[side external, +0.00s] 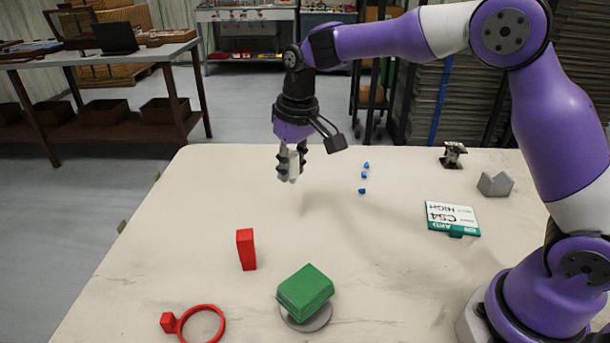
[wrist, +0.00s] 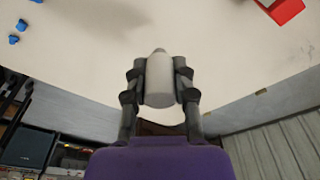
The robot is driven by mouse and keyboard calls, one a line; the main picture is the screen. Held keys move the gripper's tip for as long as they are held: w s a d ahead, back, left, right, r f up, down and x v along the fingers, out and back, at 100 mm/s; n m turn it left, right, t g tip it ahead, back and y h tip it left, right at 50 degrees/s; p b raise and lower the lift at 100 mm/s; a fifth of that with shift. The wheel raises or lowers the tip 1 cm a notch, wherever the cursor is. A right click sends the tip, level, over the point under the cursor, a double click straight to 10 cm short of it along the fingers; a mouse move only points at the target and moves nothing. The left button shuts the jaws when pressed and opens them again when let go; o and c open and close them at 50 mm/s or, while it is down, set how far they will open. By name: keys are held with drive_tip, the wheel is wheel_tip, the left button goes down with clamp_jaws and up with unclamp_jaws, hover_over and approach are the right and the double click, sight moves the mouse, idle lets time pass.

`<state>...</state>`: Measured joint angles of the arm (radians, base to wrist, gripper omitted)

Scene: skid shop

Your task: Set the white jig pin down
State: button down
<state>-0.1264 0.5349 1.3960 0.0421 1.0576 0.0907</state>
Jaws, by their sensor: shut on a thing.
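My gripper (side external: 292,162) is shut on the white jig pin (side external: 293,168) and holds it above the table, toward the far edge. In the wrist view, the pin (wrist: 159,79) is a pale cylinder with a narrower tip, clasped on both sides by the dark ribbed fingers of my gripper (wrist: 160,85). A faint shadow lies on the table below it, and the pin looks clear of the surface. Part of the pin is hidden by the fingers in the side view.
The pale table (side external: 210,200) is bare around and below my gripper. A red block (side external: 246,250), a red ring (side external: 202,323) and a green block (side external: 305,292) on a grey disc stand nearer. Several blue pieces (side external: 364,175), a green-white card (side external: 453,218) and a grey V-block (side external: 495,185) lie right.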

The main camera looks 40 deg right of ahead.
drive_tip(key=w+d+f, duration=0.1)
drive_tip(key=d, duration=0.1)
drive_tip(key=w+d+f, duration=0.1)
drive_tip(key=d+f, duration=0.1)
drive_tip(key=d, duration=0.1)
drive_tip(key=w+d+f, duration=0.2)
drive_tip(key=d, duration=0.1)
drive_tip(key=shift+f, duration=0.15)
drive_tip(key=shift+d+f, duration=0.1)
drive_tip(key=shift+f, duration=1.95)
drive_tip(key=c, duration=0.7)
unclamp_jaws()
drive_tip(key=shift+f, duration=0.15)
